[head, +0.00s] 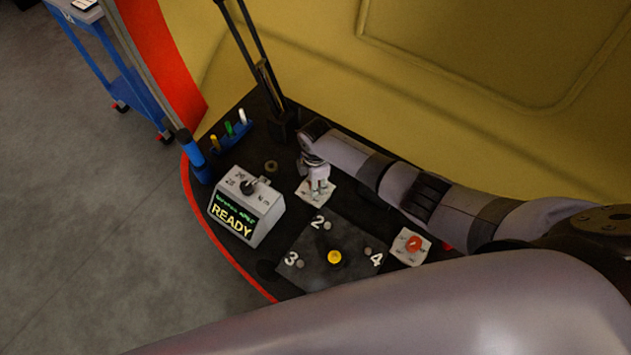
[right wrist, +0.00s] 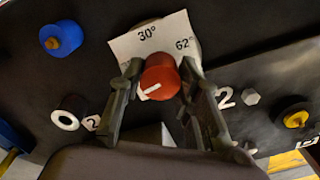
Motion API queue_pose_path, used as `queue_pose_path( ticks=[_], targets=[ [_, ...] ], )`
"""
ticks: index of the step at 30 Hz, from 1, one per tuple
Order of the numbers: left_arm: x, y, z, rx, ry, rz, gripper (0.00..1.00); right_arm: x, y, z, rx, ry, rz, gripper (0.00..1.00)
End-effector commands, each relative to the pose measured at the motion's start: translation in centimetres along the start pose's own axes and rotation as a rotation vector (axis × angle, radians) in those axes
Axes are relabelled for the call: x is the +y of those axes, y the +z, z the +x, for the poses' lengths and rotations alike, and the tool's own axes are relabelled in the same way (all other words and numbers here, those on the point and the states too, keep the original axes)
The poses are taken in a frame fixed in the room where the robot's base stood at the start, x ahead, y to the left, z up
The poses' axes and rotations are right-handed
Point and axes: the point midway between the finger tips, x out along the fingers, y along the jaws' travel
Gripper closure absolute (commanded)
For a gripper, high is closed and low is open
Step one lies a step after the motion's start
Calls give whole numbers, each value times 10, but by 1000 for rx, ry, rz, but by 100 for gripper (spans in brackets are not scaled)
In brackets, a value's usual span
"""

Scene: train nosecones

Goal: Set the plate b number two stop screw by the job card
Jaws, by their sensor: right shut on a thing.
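My right gripper (head: 319,184) points down over a white dial card (head: 311,194) beside the dark plate (head: 312,272). In the right wrist view my right gripper (right wrist: 160,85) is shut on a red knob (right wrist: 161,72) with a white pointer line. The dial card (right wrist: 150,38) behind the knob reads 30° and 62°; part of it is hidden by the knob and fingers. The plate has white numbers 2, 3 and 4, grey screw heads and a yellow knob (head: 334,257). A hex screw head (right wrist: 251,98) sits next to the number 2. My left gripper is out of view.
A grey console (head: 245,208) reads READY and has a black knob. A second card (head: 410,246) carries an orange-red knob. A blue holder (head: 229,139) has yellow, green and white pieces. A blue knob (right wrist: 62,38) shows upper left. A yellow wall stands behind the bench.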

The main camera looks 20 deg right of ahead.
Motion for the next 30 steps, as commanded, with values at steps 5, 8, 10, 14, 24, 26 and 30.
queue_pose_path(
  ticks=[5, 8, 10, 14, 24, 26, 30],
  targets=[
    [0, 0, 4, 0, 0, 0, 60, 0, 0, 2, -1, -1, -168, 97],
    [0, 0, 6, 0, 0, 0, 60, 0, 0, 1, 0, -1, -262, 97],
    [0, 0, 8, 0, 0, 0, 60, 0, 0, 1, -1, -1, -327, 97],
    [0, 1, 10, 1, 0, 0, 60, 0, 0, 2, -1, -1, -442, 97],
    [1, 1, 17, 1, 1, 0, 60, -1, 0, 1, 0, -2, -668, 97],
    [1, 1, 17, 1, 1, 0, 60, 0, 0, 1, 0, -1, -694, 97],
    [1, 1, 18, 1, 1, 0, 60, 0, 0, 1, 0, -1, -737, 97]
  ],
)
